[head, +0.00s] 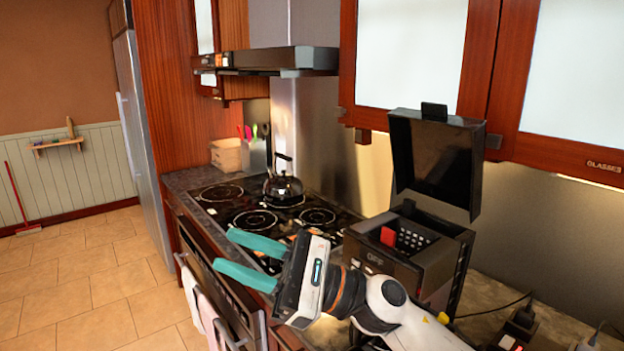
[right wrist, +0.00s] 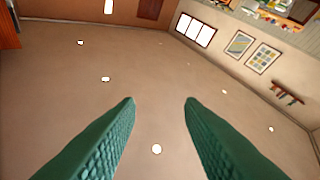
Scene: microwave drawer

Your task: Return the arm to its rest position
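My right gripper (head: 252,258) is in the lower middle of the head view, its teal fingers pointing left. It is held in front of the counter, near the stove's front edge. The fingers are apart with nothing between them. In the right wrist view the two fingers (right wrist: 158,105) are also apart and empty, with the room's upper wall and ceiling beyond them. My right arm (head: 400,315) comes in from the bottom right. My left gripper is in neither view.
A black appliance (head: 425,262) with its lid (head: 436,160) raised stands behind my right arm. A kettle (head: 283,187) sits on the stove (head: 258,218). Upper cabinets (head: 410,55) hang above. Towels (head: 200,305) hang on the oven front. The tiled floor (head: 90,285) at left is clear.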

